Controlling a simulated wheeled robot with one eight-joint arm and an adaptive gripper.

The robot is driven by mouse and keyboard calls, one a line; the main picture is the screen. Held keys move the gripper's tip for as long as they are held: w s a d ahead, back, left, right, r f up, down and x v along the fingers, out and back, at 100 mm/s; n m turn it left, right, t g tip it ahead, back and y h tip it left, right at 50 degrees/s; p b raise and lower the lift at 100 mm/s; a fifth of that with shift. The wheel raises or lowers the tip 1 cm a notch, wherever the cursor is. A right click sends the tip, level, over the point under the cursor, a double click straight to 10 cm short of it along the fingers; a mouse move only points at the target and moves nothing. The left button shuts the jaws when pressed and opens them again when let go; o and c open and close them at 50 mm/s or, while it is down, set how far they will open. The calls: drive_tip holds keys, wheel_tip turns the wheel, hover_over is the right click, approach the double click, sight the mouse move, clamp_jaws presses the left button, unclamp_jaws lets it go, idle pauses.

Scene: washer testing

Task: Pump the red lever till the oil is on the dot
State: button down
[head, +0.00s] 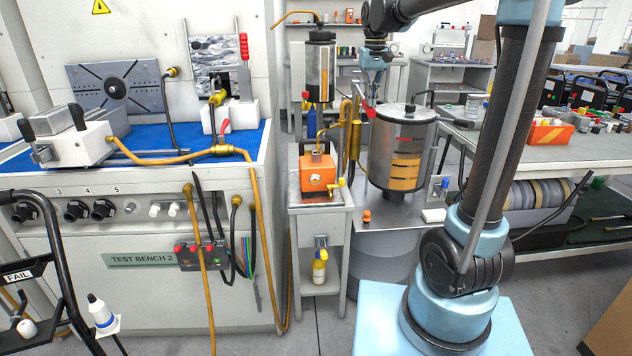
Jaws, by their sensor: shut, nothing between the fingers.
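A red lever (370,109) stands beside the left edge of a steel tank (429,135). My gripper (373,86) points down just above the lever. It is shut and empty; I cannot tell whether it touches the lever. The tank's front has a window with amber oil (405,172) in its lower part, crossed by dark lines. A red mark (404,139) shows higher on the tank front, above the oil. I cannot make out a distinct dot.
An orange pump box (317,171) with brass pipes stands on a grey stand left of the tank. A darker cylinder (320,70) with an amber strip is above it. The test bench (160,267) fills the left. A cluttered table (560,156) stands at right.

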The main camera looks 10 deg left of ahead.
drive_tip(key=shift+f, duration=0.55)
wheel_tip(320, 180, up, 12)
drive_tip(key=shift+f, duration=0.15)
idle(0.4)
idle(0.8)
